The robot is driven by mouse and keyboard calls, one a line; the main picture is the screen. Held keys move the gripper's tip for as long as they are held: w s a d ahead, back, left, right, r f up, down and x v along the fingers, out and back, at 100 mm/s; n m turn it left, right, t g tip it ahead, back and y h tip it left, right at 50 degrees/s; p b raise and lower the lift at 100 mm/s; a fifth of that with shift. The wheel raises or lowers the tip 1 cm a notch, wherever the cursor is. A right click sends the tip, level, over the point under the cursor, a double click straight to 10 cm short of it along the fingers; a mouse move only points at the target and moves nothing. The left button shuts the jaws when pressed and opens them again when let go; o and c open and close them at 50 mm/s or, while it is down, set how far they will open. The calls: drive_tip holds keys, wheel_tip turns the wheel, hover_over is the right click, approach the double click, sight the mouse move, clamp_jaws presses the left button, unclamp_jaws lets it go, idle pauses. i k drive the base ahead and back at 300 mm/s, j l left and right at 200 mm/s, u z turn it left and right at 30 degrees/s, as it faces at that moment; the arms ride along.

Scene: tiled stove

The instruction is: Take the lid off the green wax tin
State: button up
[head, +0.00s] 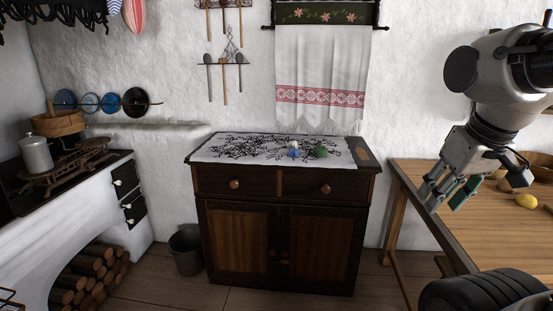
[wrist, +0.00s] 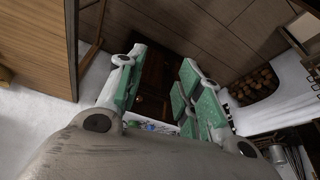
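A small green rounded thing (head: 320,152), probably the green wax tin, sits on the patterned cloth on top of the dark cabinet. It is too small to make out a lid. A small blue and white item (head: 293,149) stands just left of it. My gripper (head: 447,198) hangs in the air at the right, well apart from the green thing, near the left edge of the wooden table. In the wrist view my gripper (wrist: 162,62) shows its green-padded fingers spread apart with nothing between them.
The dark cabinet (head: 235,245) stands against the white wall. The wooden table (head: 490,225) at the right holds yellow fruit (head: 525,201) and a dark bowl. A grey bucket (head: 186,250) stands left of the cabinet, beside the white stove (head: 70,215). Floor before the cabinet is clear.

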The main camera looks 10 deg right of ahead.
sight(319, 149)
drive_tip(key=i+l+u, duration=0.1)
drive_tip(key=i, duration=1.95)
